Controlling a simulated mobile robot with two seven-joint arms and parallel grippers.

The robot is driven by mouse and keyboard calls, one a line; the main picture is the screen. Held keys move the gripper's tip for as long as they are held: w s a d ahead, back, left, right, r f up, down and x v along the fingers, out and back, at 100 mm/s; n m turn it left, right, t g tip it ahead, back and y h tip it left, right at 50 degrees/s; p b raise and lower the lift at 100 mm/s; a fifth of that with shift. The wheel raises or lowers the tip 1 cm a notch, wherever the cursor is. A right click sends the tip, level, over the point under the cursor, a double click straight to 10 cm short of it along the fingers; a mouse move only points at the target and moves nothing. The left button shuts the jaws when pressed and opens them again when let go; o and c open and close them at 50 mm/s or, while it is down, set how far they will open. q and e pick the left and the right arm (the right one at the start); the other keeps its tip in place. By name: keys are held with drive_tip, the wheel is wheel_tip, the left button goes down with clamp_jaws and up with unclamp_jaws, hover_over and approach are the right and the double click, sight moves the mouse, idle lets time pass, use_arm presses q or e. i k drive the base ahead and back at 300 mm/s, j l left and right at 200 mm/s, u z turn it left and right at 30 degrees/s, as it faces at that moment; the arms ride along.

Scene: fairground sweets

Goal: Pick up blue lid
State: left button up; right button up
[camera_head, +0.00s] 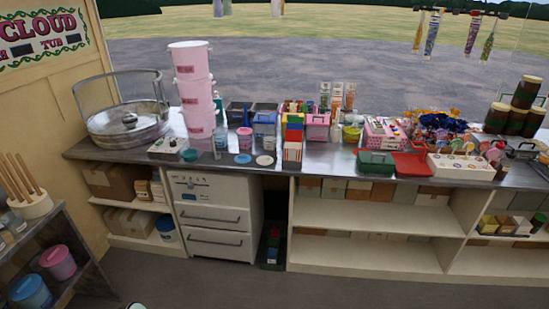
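A flat blue disc that looks like the blue lid (243,158) lies on the metal counter (130,156), near its front edge. A pale round disc (264,160) lies just to its right. A pink tub (244,138) and a blue tub (264,131) stand behind the two discs. A small teal round thing (190,154) sits further left; I cannot tell whether it is a lid or a pot. I see neither of my grippers clearly. A small pale and dark shape at the bottom edge is too cut off to identify.
A tall stack of pink tubs (196,90) stands left of the blue disc, beside a large metal pan (127,125). Coloured boxes (293,137) stand close on its right. A green tray (376,163) and a red tray (411,165) lie further right. The floor in front is clear.

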sight(242, 159)
drive_tip(key=i+j+z, duration=0.15)
drive_tip(key=z, duration=0.25)
drive_tip(key=i+j+z, duration=0.1)
drive_tip(key=j+z, duration=0.25)
drive_tip(key=i+j+z, duration=0.1)
drive_tip(key=z, duration=0.3)
drive_tip(key=j+z, duration=0.45)
drive_tip(key=j, duration=0.65)
drive_tip(key=j+z, duration=0.15)
drive_tip(key=j, duration=0.95)
drive_tip(key=i, duration=0.05)
